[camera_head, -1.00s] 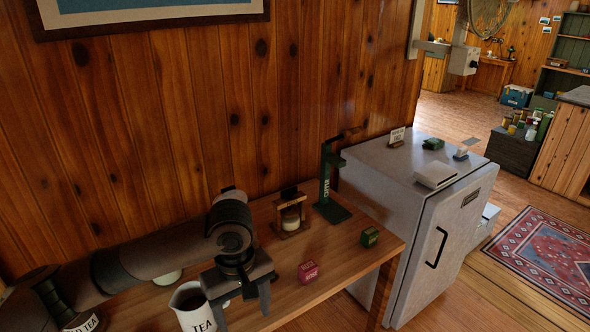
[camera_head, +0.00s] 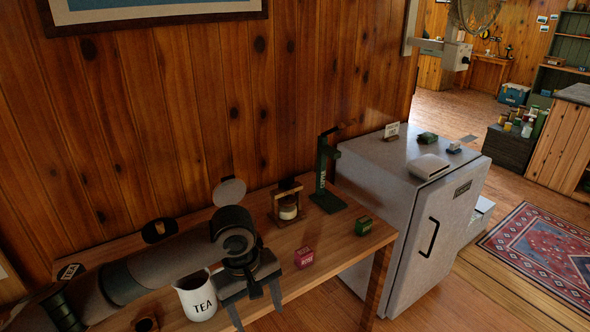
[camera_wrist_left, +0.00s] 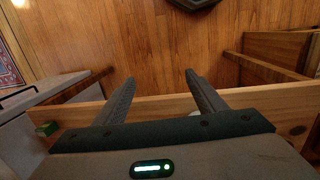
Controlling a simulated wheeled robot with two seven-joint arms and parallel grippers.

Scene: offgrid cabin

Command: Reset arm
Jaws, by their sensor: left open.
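My left arm comes in from the left over the wooden table (camera_head: 335,253) in the head view. My left gripper (camera_head: 258,308) points down at the table's front edge, to the right of a white TEA pitcher (camera_head: 197,298). In the left wrist view its two fingers (camera_wrist_left: 158,85) are apart with nothing between them. Beyond them lie the table edge and the wooden floor (camera_wrist_left: 150,40). My right gripper is in neither view.
A red box (camera_head: 304,257), a green box (camera_head: 363,226), a green stand (camera_head: 325,180) and a wood-framed jar (camera_head: 288,208) stand on the table. A grey fridge (camera_head: 400,215) with small items on top is at the right. Open floor lies beyond, with a red rug (camera_head: 545,250).

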